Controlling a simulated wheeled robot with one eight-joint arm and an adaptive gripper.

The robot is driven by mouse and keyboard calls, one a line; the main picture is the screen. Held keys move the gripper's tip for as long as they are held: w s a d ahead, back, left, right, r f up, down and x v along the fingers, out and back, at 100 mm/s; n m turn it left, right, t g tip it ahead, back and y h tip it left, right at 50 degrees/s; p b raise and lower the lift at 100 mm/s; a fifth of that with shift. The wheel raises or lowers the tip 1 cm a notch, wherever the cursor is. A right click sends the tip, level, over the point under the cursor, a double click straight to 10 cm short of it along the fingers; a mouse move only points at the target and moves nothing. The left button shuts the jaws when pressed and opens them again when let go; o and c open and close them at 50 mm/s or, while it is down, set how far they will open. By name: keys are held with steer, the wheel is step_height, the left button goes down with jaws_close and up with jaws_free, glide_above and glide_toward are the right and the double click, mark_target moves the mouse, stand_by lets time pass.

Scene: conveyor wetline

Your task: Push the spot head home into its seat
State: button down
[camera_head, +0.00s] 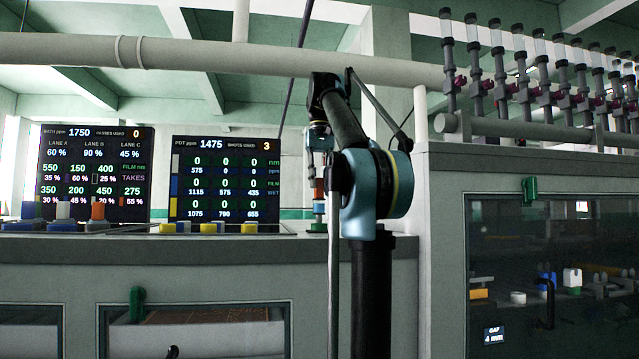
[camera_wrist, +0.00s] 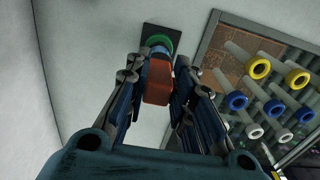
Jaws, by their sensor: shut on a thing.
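The spot head, which I take to be the orange-red block (camera_wrist: 158,82), is between my gripper's fingers (camera_wrist: 160,78) in the wrist view. Its far end meets a green ring (camera_wrist: 157,40) on a dark square plate (camera_wrist: 149,31), apparently the seat. I cannot tell whether a gap is left between them. In the head view my gripper (camera_head: 319,160) points down over the counter, and the orange-red head (camera_head: 319,187) shows below it, roughly upright, above a small green base (camera_head: 319,227). My gripper is shut on the head; the fingers hide its sides.
In the wrist view, a rack (camera_wrist: 222,32) with yellow, blue and white ringed cylinders lies right of the plate. In the head view, yellow blocks (camera_head: 208,228) and an orange-topped piece (camera_head: 98,211) stand left along the counter (camera_head: 180,250). A glass-fronted cabinet (camera_head: 545,225) stands right.

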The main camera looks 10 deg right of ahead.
steer(key=shift+f, duration=1.1)
steer(key=c, duration=1.3)
jaws_free()
steer(key=shift+r, duration=3.7)
